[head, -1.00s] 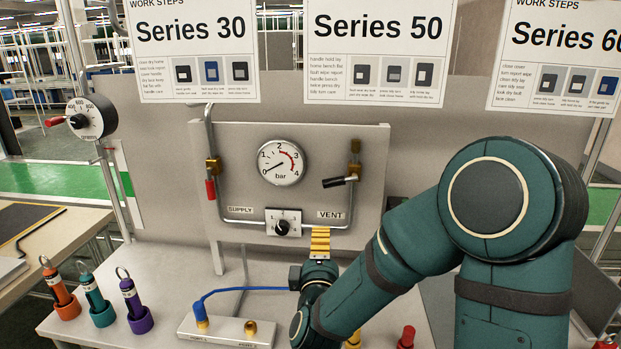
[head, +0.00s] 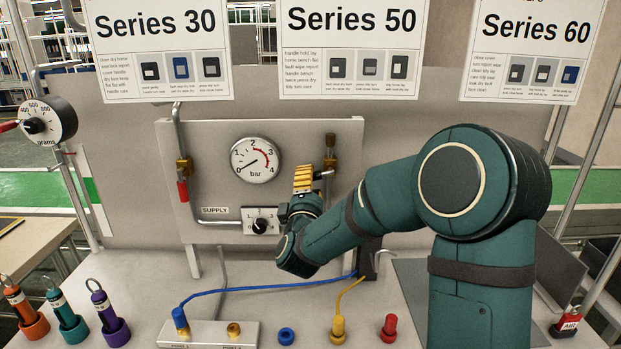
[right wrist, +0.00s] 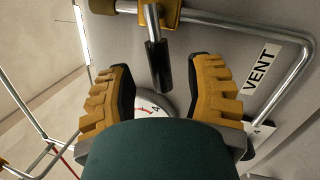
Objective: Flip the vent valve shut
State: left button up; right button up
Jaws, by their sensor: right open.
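The vent valve (head: 330,150) is a brass fitting on the right pipe of the grey panel. Its lever is mostly hidden behind my right gripper (head: 303,178) in the head view. In the right wrist view the black lever (right wrist: 157,66) projects from the brass body (right wrist: 166,10) into the space between the tips of my right gripper (right wrist: 164,88). The yellow fingers are spread on either side of it, with gaps showing. The VENT label (right wrist: 260,70) is beside the right finger. My left gripper is not in view.
The gauge (head: 255,160), red-handled supply valve (head: 183,185) and selector knob (head: 260,222) are left of my gripper. Below, the bench holds a manifold block (head: 210,333), a blue hose (head: 260,289) and several coloured fittings.

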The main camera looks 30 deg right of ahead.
jog(key=shift+x, duration=1.35)
jog(key=shift+o, duration=0.3)
grip_shut()
